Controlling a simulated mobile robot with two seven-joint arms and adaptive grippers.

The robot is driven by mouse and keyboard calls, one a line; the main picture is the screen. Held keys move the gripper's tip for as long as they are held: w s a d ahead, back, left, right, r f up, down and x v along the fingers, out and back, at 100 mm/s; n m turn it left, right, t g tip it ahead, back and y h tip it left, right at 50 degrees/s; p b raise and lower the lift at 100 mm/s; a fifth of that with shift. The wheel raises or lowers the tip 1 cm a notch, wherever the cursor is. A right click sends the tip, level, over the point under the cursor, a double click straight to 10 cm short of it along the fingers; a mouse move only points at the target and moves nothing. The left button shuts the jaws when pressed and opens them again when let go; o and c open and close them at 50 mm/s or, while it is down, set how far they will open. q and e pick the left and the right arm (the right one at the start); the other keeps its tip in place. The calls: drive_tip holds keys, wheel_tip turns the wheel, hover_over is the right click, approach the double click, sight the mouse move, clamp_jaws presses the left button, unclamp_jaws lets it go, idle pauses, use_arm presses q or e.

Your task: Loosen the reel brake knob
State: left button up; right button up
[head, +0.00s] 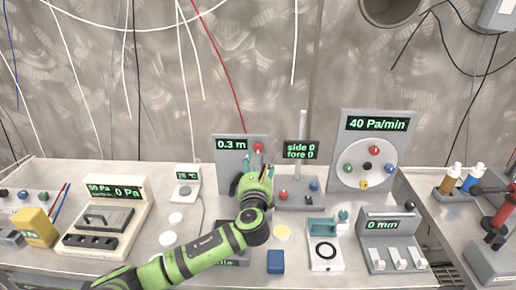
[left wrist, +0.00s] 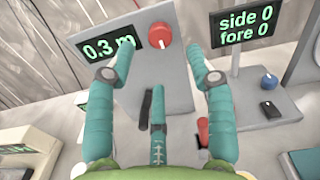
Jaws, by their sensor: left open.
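A grey upright panel with a "0.3 m" display (head: 231,144) carries a round red knob (head: 258,147) at its upper right. In the left wrist view the red knob (left wrist: 158,35) has a small white mark and sits near the top middle, beyond the fingertips. My left gripper (head: 250,166) is in front of this panel, just below the knob, and hides the panel's lower part. In the left wrist view its teal fingers (left wrist: 160,62) are spread with nothing between them. Whether any finger touches the panel is unclear. My right gripper is not in view.
A "side 0 fore 0" display (head: 300,150) stands close right on a base with small knobs. Further right is a "40 Pa/min" panel (head: 376,124). A blue block (head: 275,262) is in front. Cables hang along the wall.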

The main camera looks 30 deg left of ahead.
sight(258, 150)
use_arm(q)
drive_tip(key=x, duration=0.3)
drive_tip(key=shift+r+p, duration=0.2)
drive_tip(key=shift+p, duration=0.1)
drive_tip(key=shift+x, duration=1.05)
drive_tip(key=shift+w+a+f, duration=0.1)
drive_tip(key=shift+w+f, duration=0.05)
drive_tip(key=shift+w, duration=0.1)
drive_tip(key=c, duration=0.9)
clamp_jaws()
drive_tip(key=shift+f+n, duration=0.1)
drive_tip(key=shift+n, duration=0.2)
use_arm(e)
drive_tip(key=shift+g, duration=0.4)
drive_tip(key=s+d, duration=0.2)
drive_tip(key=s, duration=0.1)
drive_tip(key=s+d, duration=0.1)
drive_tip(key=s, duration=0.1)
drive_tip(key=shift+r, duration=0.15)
